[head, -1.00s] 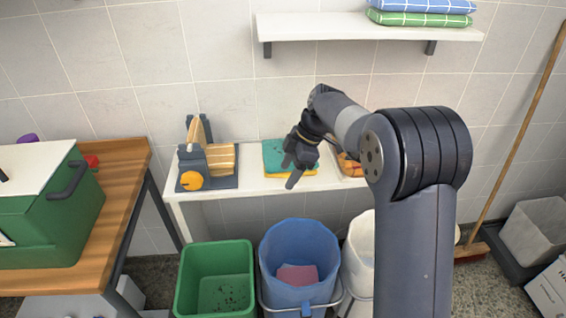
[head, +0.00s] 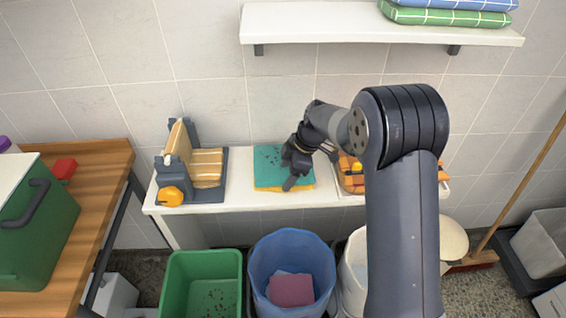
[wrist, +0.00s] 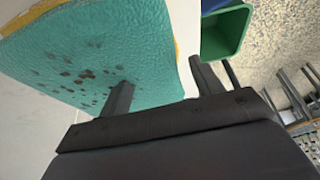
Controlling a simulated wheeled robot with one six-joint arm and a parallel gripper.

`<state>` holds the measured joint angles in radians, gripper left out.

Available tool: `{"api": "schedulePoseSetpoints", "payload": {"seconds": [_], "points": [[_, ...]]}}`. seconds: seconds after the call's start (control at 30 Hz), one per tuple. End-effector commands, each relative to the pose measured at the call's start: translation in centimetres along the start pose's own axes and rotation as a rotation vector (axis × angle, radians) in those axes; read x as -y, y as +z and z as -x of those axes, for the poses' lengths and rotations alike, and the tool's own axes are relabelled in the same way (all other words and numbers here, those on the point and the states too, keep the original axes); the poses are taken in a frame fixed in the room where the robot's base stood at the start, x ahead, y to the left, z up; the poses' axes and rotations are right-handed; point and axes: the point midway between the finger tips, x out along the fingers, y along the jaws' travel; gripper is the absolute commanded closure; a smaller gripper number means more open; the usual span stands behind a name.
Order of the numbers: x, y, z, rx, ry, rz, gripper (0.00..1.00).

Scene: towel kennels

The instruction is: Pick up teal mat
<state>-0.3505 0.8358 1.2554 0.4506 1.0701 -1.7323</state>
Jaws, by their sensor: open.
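The teal mat (head: 268,163) lies on the white bench, on top of a yellow mat (head: 272,189) whose edge shows along the front. The teal mat has dark spots, and it fills the upper left of the wrist view (wrist: 120,45). My gripper (head: 291,176) is at the mat's right side in the head view and covers part of it. In the wrist view my gripper (wrist: 160,88) is open, with one finger over the mat and the other beyond its edge. I cannot tell whether a finger touches the mat.
A wooden-sided device (head: 195,165) stands left of the mats, and a tray of orange items (head: 350,175) stands right. Green (head: 200,280) and blue (head: 290,250) bins stand below the front edge; the blue one holds cloths. A wall shelf (head: 340,22) hangs above.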

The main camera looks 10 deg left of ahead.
Motion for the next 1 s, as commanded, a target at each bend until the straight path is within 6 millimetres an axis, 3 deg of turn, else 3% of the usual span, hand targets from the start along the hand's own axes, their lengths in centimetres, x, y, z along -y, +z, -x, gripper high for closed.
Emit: {"api": "schedulePoseSetpoints", "payload": {"seconds": [0.7, 1.0], "points": [[-0.01, 0.01, 0.05, 0.000, 0.000, 0.000, 0.94], [-0.06, -0.23, 0.62, 0.000, 0.002, 0.000, 0.94]]}}
